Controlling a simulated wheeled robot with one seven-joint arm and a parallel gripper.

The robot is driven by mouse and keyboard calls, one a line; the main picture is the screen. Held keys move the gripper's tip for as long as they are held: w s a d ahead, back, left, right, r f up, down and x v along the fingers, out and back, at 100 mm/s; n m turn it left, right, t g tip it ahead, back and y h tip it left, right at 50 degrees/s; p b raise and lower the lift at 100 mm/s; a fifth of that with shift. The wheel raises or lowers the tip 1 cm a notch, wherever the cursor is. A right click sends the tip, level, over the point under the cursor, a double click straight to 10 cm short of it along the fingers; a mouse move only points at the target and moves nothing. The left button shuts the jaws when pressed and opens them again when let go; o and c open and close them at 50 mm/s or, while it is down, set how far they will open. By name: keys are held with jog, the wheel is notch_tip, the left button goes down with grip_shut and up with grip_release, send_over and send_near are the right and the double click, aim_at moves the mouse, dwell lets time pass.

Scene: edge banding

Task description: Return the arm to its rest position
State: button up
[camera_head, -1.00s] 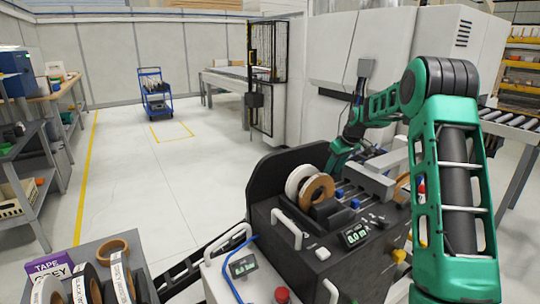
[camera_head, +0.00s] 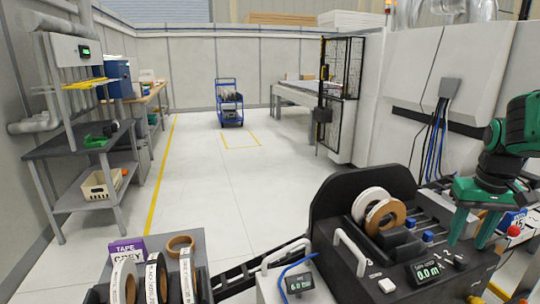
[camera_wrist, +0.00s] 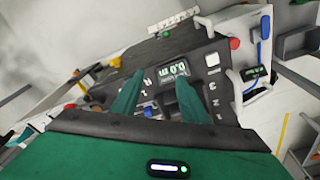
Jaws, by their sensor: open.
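My arm (camera_head: 520,125) is green and black and stands at the right edge of the head view, bent downward. My gripper (camera_head: 470,240) is over the right part of the black machine (camera_head: 400,268). In the wrist view my gripper (camera_wrist: 158,98) has its two green fingers apart, with nothing between them. The machine's panel with a lit display (camera_wrist: 174,70) shows beyond the fingertips. I cannot tell how far the fingertips are above the panel.
A white roll (camera_head: 366,200) and a brown roll (camera_head: 386,216) sit on the machine. A tray with tape rolls (camera_head: 122,282) is at the lower left. A shelf (camera_head: 85,140) stands left, a blue cart (camera_head: 229,102) at the back. The middle floor is clear.

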jog(key=s+a+f+m, duration=0.1)
jog(key=s+a+f, duration=0.1)
jog(key=s, duration=0.8)
jog(key=s+a+f+m+g, duration=0.1)
jog(key=s+a, duration=0.3)
jog(key=s, duration=0.7)
jog(key=shift+s+f+m+y, duration=0.2)
jog(key=shift+f+m+y, duration=0.2)
jog(key=shift+f+m, duration=0.3)
jog(key=shift+w, duration=0.15)
jog(key=shift+w+f, duration=0.2)
jog(key=shift+w, duration=0.3)
jog(key=shift+c, duration=1.2)
